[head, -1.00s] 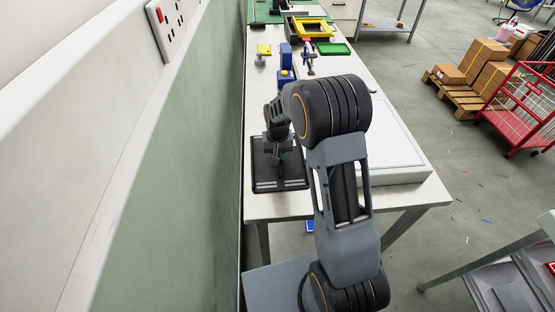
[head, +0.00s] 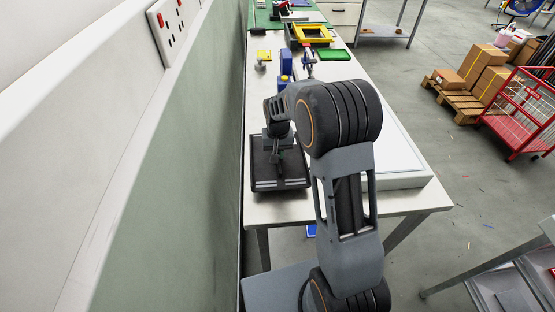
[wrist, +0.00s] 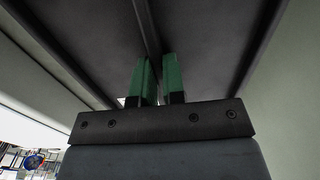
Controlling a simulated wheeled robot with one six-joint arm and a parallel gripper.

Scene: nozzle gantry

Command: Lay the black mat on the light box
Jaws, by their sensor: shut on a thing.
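The black mat (head: 262,179) is in the head view at the near left of the table, a dark rectangle with pale strips along its edges. My gripper (head: 278,156) is over its middle. In the wrist view the green fingers of my gripper (wrist: 158,82) are shut on a narrow dark ridge on the mat (wrist: 90,45). The mat seems slightly above the table top; the gap itself is not visible. The white light box (head: 402,180) lies to the right of the mat, flat on the table. My arm hides its left part and middle.
The table (head: 285,212) has a bare strip at its near edge. A wall (head: 190,150) runs close along the left.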

